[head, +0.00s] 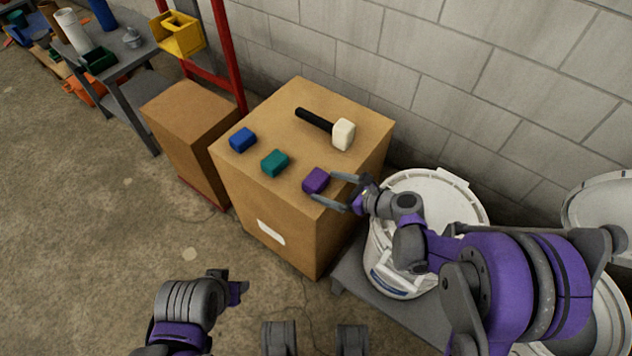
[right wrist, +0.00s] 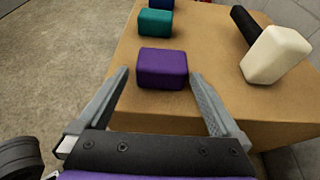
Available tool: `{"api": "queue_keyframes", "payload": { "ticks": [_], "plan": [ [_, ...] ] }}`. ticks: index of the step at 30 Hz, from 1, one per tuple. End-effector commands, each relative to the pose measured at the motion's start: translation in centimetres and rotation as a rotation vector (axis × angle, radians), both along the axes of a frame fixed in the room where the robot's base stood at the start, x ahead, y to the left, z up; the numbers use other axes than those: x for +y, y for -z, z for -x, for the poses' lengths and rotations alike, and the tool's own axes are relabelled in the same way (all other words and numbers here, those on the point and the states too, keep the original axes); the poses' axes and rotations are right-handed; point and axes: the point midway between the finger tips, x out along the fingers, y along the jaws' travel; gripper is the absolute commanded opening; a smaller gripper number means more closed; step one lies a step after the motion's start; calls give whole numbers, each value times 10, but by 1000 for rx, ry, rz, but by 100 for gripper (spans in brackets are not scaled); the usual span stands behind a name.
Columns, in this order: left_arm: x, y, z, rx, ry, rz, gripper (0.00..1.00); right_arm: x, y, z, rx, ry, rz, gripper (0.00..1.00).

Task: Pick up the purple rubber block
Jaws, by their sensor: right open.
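The purple rubber block (head: 316,180) lies on top of a tall cardboard box (head: 240,182), near its front right edge. My right gripper (head: 322,190) is open, with its fingers reaching toward the block from the right. In the right wrist view the purple block (right wrist: 163,68) sits just ahead of and between the open fingertips (right wrist: 158,75), and I see no finger clearly touching it. My left arm shows at the bottom of the head view, with a dark gripper part (head: 238,290) over the floor; its fingers are not clear.
On the same box lie a teal block (head: 275,162), a blue block (head: 243,139) and a mallet with a white head (head: 344,134). A white bucket (head: 440,190) stands right of the box. A smaller carton (head: 195,110) and a grey cart (head: 130,55) are at left.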

Motion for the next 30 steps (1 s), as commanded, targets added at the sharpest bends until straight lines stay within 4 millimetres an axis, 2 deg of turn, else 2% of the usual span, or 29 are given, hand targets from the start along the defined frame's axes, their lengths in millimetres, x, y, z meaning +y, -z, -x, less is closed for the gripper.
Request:
{"api": "queue_keyframes", "payload": {
  "ticks": [12, 19, 30],
  "plan": [
    [0, 15, -2, 3, 0, 0, 50, 36, 19, -29, 0, -3, 1, 100],
    [0, 14, -2, 3, 0, 0, 50, 37, 19, -30, -1, -1, 2, 100],
    [0, 14, -2, 3, 0, 0, 50, 37, 19, -30, -1, -1, 2, 34]
  ]
}}
